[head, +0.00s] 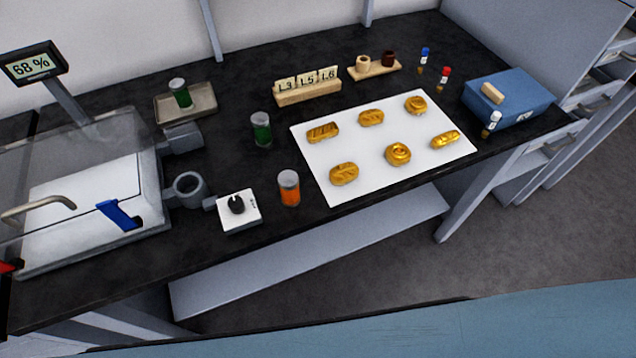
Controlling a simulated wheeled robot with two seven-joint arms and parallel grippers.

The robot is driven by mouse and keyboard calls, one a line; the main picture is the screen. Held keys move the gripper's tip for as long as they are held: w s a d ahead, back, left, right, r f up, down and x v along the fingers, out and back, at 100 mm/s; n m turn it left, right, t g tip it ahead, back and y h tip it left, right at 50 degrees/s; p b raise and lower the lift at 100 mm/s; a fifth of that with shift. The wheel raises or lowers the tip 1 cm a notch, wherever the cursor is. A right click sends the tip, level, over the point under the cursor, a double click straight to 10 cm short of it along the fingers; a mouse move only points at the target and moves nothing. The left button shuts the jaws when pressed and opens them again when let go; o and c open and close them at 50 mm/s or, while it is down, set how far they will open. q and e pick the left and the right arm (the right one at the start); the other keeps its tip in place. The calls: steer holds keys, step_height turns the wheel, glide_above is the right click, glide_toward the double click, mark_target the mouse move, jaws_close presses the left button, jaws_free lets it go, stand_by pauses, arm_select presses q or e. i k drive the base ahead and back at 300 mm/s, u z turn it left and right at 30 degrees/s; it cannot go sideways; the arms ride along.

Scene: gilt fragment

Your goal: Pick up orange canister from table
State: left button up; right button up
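The orange canister (289,188) stands upright on the black table (240,65), near its front edge. It has a grey lid and orange contents. It is between the white dial box and the white sheet, and nothing touches it. Neither of my grippers can be made out in the head view.
A white box with a black dial (238,209) is left of the canister, with a grey ring holder (188,188) beyond. A green canister (261,129) stands behind. A white sheet (375,178) with several gold pieces lies right. A clear-lidded case (70,200) fills the left.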

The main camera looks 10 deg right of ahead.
mark_target(288, 180)
steer(key=z, duration=1.1)
steer(key=k, duration=1.05)
steer(key=u, duration=1.45)
steer(key=i, duration=0.5)
